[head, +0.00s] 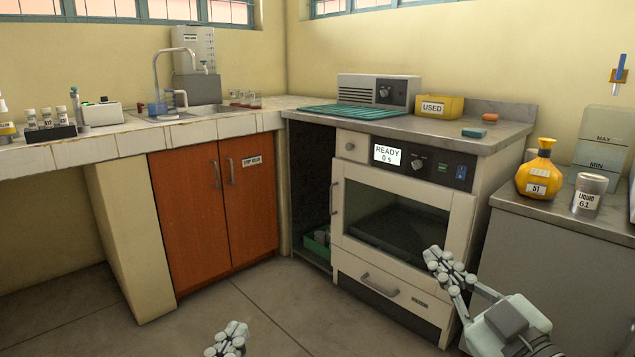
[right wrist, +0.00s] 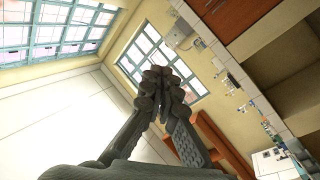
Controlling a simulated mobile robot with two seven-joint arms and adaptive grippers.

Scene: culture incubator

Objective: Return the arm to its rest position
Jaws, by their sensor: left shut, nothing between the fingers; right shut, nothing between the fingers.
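My right gripper (head: 447,268) is shut and empty in the head view, in front of the lower right side of the incubator (head: 395,215). It also shows in the right wrist view (right wrist: 158,74), with its fingertips together and nothing between them. My left gripper (head: 232,335) is at the bottom edge of the head view, above the floor, shut and empty. Only its tip shows; the rest of the left arm is out of frame. The incubator door is closed and its display (head: 387,155) reads READY 0 s.
The right counter (head: 560,207) carries a yellow flask (head: 537,172) and a metal can (head: 589,195). The incubator bench holds a yellow USED box (head: 439,107) and a green mat (head: 350,112). Orange cupboard doors (head: 222,205) stand shut at left. The floor (head: 150,325) in front is clear.

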